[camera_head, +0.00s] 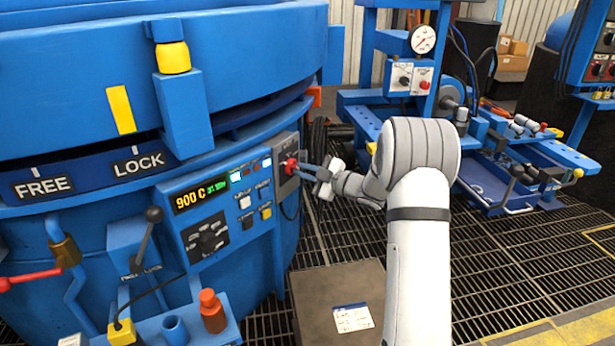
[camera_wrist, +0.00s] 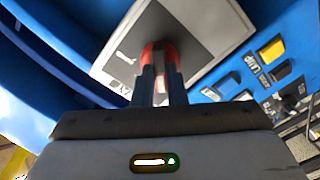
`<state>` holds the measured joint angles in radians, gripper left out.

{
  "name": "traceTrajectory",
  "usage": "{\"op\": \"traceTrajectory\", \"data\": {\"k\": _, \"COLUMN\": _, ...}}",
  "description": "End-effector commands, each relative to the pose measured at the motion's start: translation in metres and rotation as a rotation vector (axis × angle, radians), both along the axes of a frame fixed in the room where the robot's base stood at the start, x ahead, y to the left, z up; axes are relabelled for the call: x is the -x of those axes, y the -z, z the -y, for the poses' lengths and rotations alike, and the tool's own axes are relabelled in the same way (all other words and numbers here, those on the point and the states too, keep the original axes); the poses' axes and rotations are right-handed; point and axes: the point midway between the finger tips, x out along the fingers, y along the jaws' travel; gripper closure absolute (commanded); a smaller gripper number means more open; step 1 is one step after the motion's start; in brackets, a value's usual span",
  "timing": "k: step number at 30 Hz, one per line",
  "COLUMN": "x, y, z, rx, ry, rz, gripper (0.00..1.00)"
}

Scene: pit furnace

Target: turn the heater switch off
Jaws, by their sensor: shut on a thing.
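The heater switch is a red knob (camera_head: 289,166) on a grey plate (camera_head: 284,148) at the right end of the blue furnace control panel. My gripper (camera_head: 300,170) reaches it from the right and is shut on the red knob. The display (camera_head: 201,194) on the panel is lit and reads 900 C.
A dark box (camera_head: 340,300) with a label stands below my arm. A blue workbench with a gauge (camera_head: 423,39) stands behind. The grated floor to the right is clear.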

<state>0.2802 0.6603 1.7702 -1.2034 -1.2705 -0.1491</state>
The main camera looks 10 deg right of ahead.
Motion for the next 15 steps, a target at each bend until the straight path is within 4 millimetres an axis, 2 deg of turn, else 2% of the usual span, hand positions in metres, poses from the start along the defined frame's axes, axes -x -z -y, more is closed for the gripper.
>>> {"op": "traceTrajectory", "data": {"k": 15, "x": -0.0011, "y": -0.0009, "z": -0.0008, "rx": 0.059, "ry": 0.002, "rz": 0.064, "gripper": 1.00}}
